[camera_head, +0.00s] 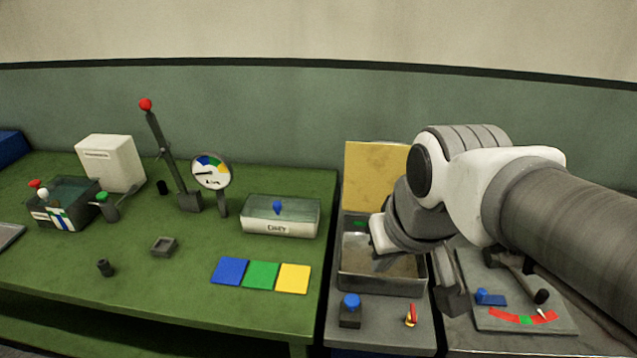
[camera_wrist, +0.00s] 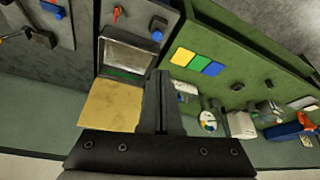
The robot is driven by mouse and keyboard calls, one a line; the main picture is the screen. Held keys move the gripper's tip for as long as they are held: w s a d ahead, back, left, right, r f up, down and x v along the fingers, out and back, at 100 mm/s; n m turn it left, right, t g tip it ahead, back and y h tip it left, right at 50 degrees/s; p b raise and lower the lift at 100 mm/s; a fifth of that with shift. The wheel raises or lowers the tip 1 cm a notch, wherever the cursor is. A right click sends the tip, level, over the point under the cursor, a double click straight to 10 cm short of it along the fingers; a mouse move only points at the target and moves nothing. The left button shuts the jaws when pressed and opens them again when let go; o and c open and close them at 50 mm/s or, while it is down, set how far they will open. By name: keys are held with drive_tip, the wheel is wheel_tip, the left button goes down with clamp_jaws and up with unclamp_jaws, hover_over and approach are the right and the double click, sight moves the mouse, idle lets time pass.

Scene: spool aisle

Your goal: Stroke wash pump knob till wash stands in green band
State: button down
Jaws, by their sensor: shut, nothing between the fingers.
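A blue round knob (camera_head: 350,301) stands on a dark block in front of a grey metal basin (camera_head: 381,284), and it likely is the pump knob. It also shows in the wrist view (camera_wrist: 157,35). A small green mark (camera_head: 360,224) shows on the basin's back inner wall; in the wrist view a green strip (camera_wrist: 124,74) lies along that edge. The liquid level against it is too unclear to tell.
A yellow board (camera_head: 374,175) rises behind the basin. At right, a panel has a red and green scale (camera_head: 525,319). The green table (camera_head: 130,290) at left holds a dial gauge (camera_head: 211,172) and clear tank (camera_head: 281,215).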

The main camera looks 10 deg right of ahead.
drive_tip(key=w+f+n+g+p, duration=0.1)
drive_tip(key=w+f+g+p, duration=0.1)
drive_tip(key=w, duration=0.3)
drive_tip(key=n+g+p, duration=0.3)
drive_tip(key=g+p, duration=0.1)
drive_tip(key=p, duration=0.1)
hover_over(351, 298)
drive_tip(key=w, duration=0.1)
wheel_tip(351, 298, down, 15)
drive_tip(key=shift+a+h, duration=0.2)
drive_tip(key=shift+h, duration=0.1)
drive_tip(key=shift+s+d+f+b, duration=0.15)
drive_tip(key=shift+f+b, duration=1)
drive_tip(key=shift+f, duration=0.6)
drive_tip(key=shift+s+a+f+b, duration=0.1)
drive_tip(key=shift+s+f+b, duration=0.05)
drive_tip(key=shift+f+b, duration=1.3)
drive_tip(key=shift+f+p, duration=0.25)
drive_tip(key=shift+p, duration=0.05)
